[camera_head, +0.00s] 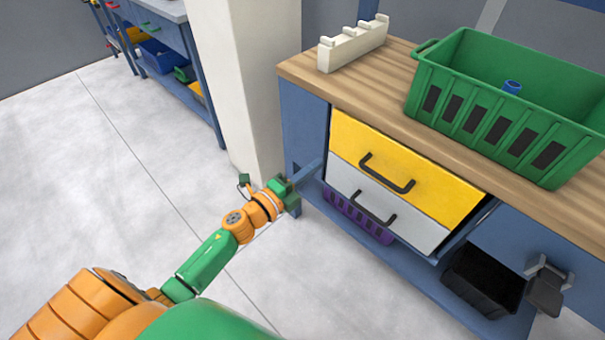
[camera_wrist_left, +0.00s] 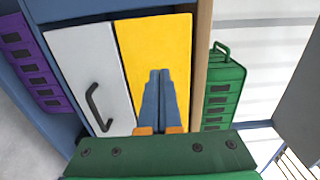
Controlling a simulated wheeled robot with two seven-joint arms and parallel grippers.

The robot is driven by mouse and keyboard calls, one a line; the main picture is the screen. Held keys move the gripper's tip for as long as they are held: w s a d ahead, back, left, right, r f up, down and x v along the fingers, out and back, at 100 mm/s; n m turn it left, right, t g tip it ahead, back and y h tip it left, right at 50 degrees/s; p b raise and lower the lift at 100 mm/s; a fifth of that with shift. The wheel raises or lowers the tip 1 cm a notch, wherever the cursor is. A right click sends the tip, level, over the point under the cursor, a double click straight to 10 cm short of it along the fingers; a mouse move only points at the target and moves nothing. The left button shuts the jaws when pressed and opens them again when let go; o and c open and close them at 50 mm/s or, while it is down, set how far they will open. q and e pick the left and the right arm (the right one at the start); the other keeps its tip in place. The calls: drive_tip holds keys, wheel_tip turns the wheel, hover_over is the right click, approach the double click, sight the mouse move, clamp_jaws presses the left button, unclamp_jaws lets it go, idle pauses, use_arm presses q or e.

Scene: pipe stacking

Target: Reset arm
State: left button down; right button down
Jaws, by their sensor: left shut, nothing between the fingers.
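My left arm, orange and green, reaches from the lower left toward the front of the workbench. Its left gripper (camera_head: 310,172) has blue-grey fingers in front of the bench's left leg, left of the drawers. In the left wrist view the two fingers (camera_wrist_left: 160,78) lie side by side with nothing between them, so the gripper is shut and empty. They show in front of the yellow drawer (camera_head: 392,172), apart from its handle as far as I can tell. My right gripper is not in view.
A green crate (camera_head: 425,88) with a blue piece (camera_head: 512,87) inside and a white notched rack (camera_head: 352,46) stand on the wooden worktop (camera_head: 400,72). Below are a grey drawer (camera_head: 400,222), a purple bin (camera_head: 350,212) and a black bin (camera_head: 478,282). The floor at left is clear.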

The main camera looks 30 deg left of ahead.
use_arm(q)
drive_tip(key=s+a+f+n+g+y, duration=0.25)
drive_tip(key=s+f+n, duration=0.35)
drive_tip(key=f, duration=0.5)
drive_tip(key=s+a+f+n+g+y, duration=0.2)
drive_tip(key=s+f+n+g+y, duration=0.25)
drive_tip(key=f, duration=0.75)
drive_tip(key=s+f+n+g+h, duration=0.1)
drive_tip(key=s+f+n+g, duration=0.35)
drive_tip(key=s+f, duration=0.6)
drive_tip(key=s+d+f+n+g, duration=0.2)
drive_tip(key=s, duration=0.6)
drive_tip(key=s+d+f+n+g, duration=0.2)
drive_tip(key=s, duration=0.6)
wheel_tip(320, 180, up, 17)
drive_tip(key=s+p, duration=0.2)
drive_tip(key=p, duration=1.5)
drive_tip(key=shift+g+p, duration=0.3)
drive_tip(key=shift+g, duration=0.05)
